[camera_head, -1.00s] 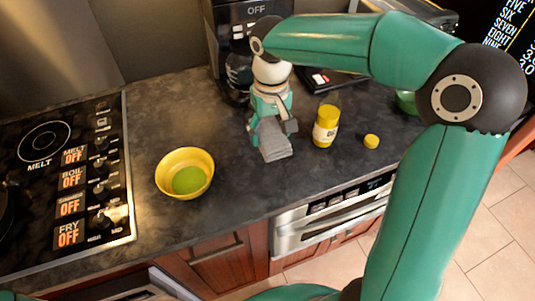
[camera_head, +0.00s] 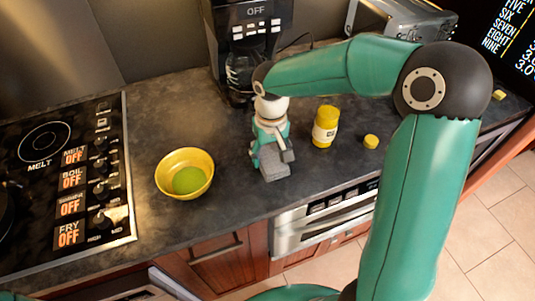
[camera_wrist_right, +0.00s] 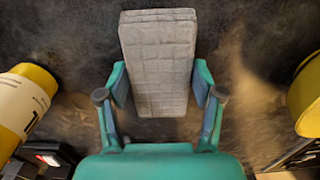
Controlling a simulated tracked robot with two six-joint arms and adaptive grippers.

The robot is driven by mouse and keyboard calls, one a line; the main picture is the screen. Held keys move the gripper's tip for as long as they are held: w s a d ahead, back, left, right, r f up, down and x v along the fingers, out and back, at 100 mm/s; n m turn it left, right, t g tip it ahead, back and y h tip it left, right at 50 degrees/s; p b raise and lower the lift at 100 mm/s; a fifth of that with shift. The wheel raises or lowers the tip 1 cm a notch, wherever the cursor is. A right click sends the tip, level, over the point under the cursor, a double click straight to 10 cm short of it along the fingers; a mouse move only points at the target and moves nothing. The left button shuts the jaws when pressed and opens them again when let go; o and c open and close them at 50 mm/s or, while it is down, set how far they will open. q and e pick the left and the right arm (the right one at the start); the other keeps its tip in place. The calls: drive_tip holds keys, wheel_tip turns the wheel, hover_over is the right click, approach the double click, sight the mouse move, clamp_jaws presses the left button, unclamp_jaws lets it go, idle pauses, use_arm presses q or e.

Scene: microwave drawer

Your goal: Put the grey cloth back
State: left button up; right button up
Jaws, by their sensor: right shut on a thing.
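The grey cloth (camera_head: 275,170) is a folded, quilted pad at the front of the dark counter, between the yellow bowl and the yellow jar. My right gripper (camera_head: 271,152) is shut on it. In the right wrist view the cloth (camera_wrist_right: 158,50) lies between the two fingers of the gripper (camera_wrist_right: 160,92), one at each side, and extends beyond them. I cannot tell whether the cloth touches the counter. My left gripper is not in view.
The yellow bowl (camera_head: 186,158) with green inside stands left of the cloth. A yellow jar (camera_head: 325,126) and a small yellow lid (camera_head: 371,142) are on the right. A coffee machine (camera_head: 246,40) stands behind, the stove (camera_head: 80,200) at far left. An oven (camera_head: 320,222) is below the counter edge.

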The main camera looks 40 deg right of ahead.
sight(271, 156)
drive_tip(key=o, duration=1.7)
drive_tip(key=shift+c, duration=0.2)
wheel_tip(271, 156, up, 12)
